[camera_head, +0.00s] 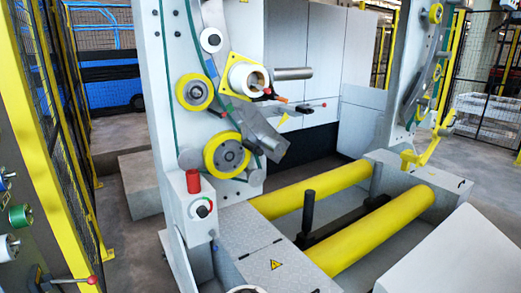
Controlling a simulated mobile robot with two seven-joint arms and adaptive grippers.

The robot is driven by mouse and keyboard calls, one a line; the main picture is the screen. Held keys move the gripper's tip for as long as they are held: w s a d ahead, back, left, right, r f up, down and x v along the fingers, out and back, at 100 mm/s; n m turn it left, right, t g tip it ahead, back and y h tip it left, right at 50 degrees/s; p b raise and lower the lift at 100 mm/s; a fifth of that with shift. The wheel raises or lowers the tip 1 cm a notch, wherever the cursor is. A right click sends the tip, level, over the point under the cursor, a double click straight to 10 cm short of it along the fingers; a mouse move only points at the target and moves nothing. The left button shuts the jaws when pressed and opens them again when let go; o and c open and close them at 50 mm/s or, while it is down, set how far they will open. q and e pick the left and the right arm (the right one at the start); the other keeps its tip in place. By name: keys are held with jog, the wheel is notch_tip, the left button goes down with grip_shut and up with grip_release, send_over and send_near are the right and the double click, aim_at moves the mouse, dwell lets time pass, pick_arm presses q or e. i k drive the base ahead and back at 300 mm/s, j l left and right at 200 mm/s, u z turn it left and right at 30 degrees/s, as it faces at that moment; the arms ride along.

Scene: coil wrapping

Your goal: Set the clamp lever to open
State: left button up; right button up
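Neither of my grippers is in view. No lever carries a readable label, so I cannot tell for sure which one is the clamp lever. On the grey wrapping machine (168,120), a thin rod lever with a red tip (322,105) sticks out to the right below the metal spindle (292,73). A small red knob (267,91) sits beside the white hub in the yellow bracket (232,72). Another lever with a red knob (91,280) is on the panel at the lower left. A black upright handle (309,206) stands between the yellow rollers.
Two yellow rollers (325,188) (385,235) span the machine's base. A control post with a red cylinder (193,181) stands in front. Yellow-framed fencing (75,150) closes the left side. Grey floor shows at the right rear (470,160).

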aim_at(306, 106)
jog(key=i+l+u, duration=0.1)
jog(key=u, duration=0.3)
jog(key=l+u, duration=0.35)
jog(key=i+l+u, duration=0.1)
jog(key=u, duration=0.3)
jog(key=l+u, duration=0.4)
jog(key=l, duration=0.6)
jog(key=l+u, duration=0.1)
jog(key=l, duration=0.85)
